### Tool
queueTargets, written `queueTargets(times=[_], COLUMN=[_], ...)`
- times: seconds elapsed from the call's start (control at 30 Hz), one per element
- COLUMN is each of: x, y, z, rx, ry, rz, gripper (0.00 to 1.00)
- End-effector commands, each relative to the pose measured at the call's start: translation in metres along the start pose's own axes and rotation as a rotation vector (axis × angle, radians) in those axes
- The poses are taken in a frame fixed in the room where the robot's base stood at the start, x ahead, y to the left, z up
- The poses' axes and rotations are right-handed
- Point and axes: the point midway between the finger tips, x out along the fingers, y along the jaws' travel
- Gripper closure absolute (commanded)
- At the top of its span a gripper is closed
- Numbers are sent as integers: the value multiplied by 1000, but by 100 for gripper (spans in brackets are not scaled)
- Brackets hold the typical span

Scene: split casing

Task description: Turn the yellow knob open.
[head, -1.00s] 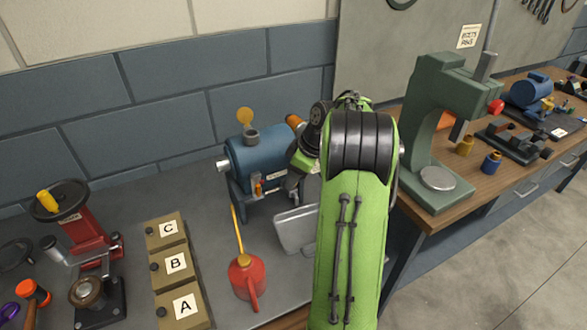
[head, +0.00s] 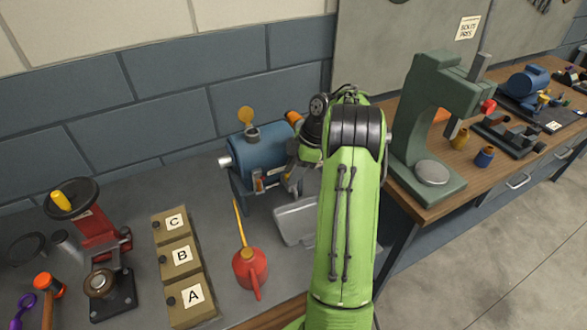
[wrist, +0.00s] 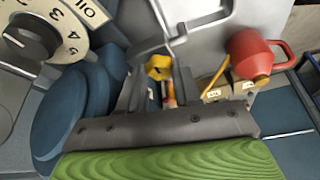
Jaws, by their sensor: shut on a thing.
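The blue machine (head: 262,158) stands on the grey bench in the head view. Its blue body also shows at the left of the wrist view (wrist: 62,115). The yellow knob (wrist: 158,66) shows in the wrist view at the tips of my gripper's two fingers. My gripper (wrist: 160,80) is shut on the yellow knob. In the head view my gripper (head: 291,180) is at the right end of the machine's front, and I cannot make out the knob there. A small red-orange part (wrist: 169,92) shows between the fingers, beyond them.
A numbered dial (wrist: 32,38) is close at the wrist view's upper left. A metal tray (head: 295,222) lies below my gripper. A red oil can (head: 250,268) stands in front of the machine. Lettered boxes (head: 182,258) are to its left. A green press (head: 425,150) stands right of my arm.

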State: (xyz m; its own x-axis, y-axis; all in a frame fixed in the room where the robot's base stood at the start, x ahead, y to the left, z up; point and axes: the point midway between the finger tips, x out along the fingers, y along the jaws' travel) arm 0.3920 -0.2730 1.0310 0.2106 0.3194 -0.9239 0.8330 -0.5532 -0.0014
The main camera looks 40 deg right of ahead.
Motion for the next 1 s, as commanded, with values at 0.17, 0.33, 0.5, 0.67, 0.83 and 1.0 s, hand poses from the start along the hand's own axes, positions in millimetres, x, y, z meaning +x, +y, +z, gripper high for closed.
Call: queueTargets(times=[0.17, 0.33, 0.5, 0.67, 0.83, 1.0], x=[-1, -1, -1, -1, -1, -3], y=[1, 1, 1, 1, 2, 2], z=[0, 0, 0, 0, 0, -2], rx=[-4, -3, -2, -2, -1, -2], ry=[0, 0, 0, 0, 0, 0], rz=[3, 3, 3, 6, 8, 10], gripper=[97, 97, 42, 41, 41, 41])
